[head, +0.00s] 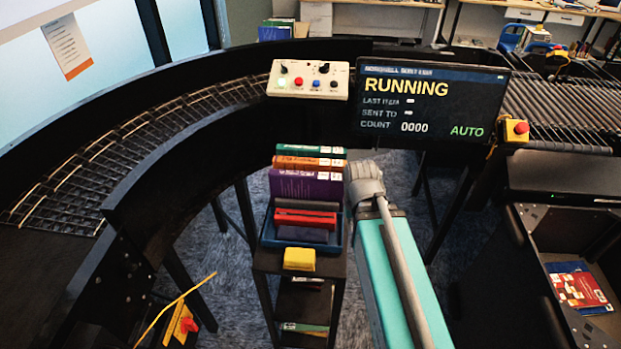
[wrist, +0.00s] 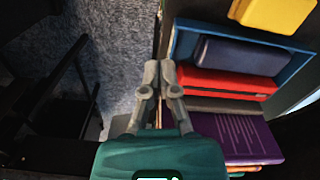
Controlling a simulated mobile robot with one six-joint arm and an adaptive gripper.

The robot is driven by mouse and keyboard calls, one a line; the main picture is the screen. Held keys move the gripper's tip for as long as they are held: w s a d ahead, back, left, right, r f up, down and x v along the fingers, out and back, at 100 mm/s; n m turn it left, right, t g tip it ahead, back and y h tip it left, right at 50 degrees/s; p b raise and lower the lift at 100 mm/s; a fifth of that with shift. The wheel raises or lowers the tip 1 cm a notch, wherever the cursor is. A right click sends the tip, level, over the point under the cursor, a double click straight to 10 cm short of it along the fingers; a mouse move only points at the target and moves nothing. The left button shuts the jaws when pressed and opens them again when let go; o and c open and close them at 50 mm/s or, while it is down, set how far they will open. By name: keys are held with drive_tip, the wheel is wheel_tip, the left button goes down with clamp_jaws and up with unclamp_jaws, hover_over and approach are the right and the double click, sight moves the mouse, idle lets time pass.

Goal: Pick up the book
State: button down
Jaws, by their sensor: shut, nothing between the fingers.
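A row of books stands in a blue tray (head: 267,238) on a black stand in the middle of the head view. From back to front there are a green book (head: 310,150), an orange book (head: 308,163), a purple book (head: 305,185), a grey one (head: 306,208), a red one (head: 305,219) and a dark blue one (head: 302,235). In the wrist view my gripper (wrist: 160,66) is shut and empty, left of the red book (wrist: 225,83) and purple book (wrist: 238,135). Which book is meant cannot be told. My fingers do not show clearly in the head view.
A yellow block (head: 299,259) sits at the stand's front edge. A curved roller conveyor (head: 150,145) runs behind and left. A control box (head: 308,80) and a screen (head: 430,103) reading RUNNING stand behind the books. A bin at right holds books (head: 580,288).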

drive_tip(key=c, duration=1.3)
unclamp_jaws()
drive_tip(key=shift+c, duration=0.2)
drive_tip(key=o, duration=0.4)
drive_tip(key=shift+w, duration=0.2)
drive_tip(key=shift+o, duration=1.2)
drive_tip(key=shift+w+f+m+y, duration=0.1)
drive_tip(key=shift+w+m+y, duration=0.2)
drive_tip(key=shift+m, duration=0.1)
drive_tip(key=o, duration=0.5)
drive_tip(key=w+m+y, duration=0.1)
drive_tip(key=w, duration=0.1)
drive_tip(key=w+d+m+y, duration=0.1)
drive_tip(key=w+m, duration=0.1)
drive_tip(key=shift+b, duration=0.4)
drive_tip(key=w+d+f+m+t+y+b, duration=0.1)
drive_tip(key=w+d+m+y+b, duration=0.4)
drive_tip(key=b, duration=0.5)
drive_tip(key=w+d+f+m+t+y+b, duration=0.1)
drive_tip(key=w+d+m+y+b, duration=0.4)
drive_tip(key=w+m+y+b, duration=0.5)
drive_tip(key=shift+w+d+f+m+t, duration=0.2)
drive_tip(key=shift+w+d+m+t, duration=0.05)
drive_tip(key=shift+w+m+t, duration=0.5)
drive_tip(key=shift+a, duration=0.15)
